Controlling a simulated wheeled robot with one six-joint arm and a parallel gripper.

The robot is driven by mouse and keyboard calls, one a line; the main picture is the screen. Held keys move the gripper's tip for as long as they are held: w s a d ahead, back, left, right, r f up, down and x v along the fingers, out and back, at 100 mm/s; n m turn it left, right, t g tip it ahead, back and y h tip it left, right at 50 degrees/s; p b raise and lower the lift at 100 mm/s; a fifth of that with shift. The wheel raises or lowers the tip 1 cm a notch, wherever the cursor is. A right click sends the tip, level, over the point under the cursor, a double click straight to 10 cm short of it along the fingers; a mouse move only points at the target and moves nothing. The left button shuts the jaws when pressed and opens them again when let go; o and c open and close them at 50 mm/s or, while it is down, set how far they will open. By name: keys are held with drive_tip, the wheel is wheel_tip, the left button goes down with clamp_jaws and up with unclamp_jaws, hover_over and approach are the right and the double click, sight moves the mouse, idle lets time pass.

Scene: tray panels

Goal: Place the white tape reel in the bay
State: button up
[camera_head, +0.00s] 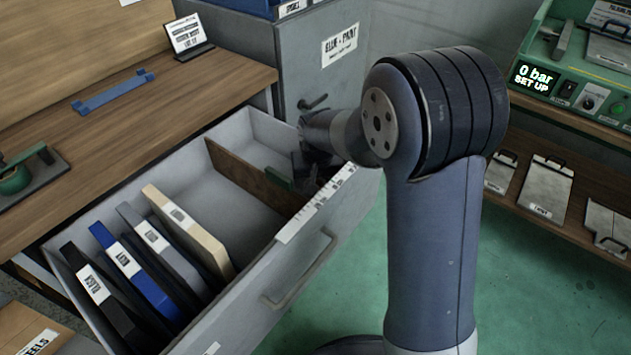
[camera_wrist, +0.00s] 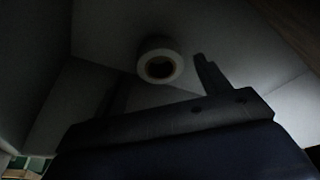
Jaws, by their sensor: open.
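The white tape reel (camera_wrist: 160,48), with a brown core, shows in the dark wrist view against pale grey surfaces. It lies beyond my fingertips and apart from them, roughly in line with the gap between them. My gripper (camera_wrist: 158,84) is open, with one dark finger at each side and nothing between them. In the head view my gripper (camera_head: 308,180) reaches down into the far right end of the open grey drawer (camera_head: 300,255), past a brown divider (camera_head: 245,178). The reel is hidden there. I cannot tell which space is the bay.
Black, blue, grey and beige upright panels (camera_head: 190,240) fill the drawer's near left part. The section between them and the divider looks empty. A grey cabinet (camera_head: 330,70) stands close behind my gripper. A wooden worktop (camera_head: 130,115) lies left, and a shelf with a green device (camera_head: 590,70) right.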

drive_tip(key=p+v, duration=0.1)
drive_tip(key=v, duration=0.8)
drive_tip(key=shift+r, duration=0.4)
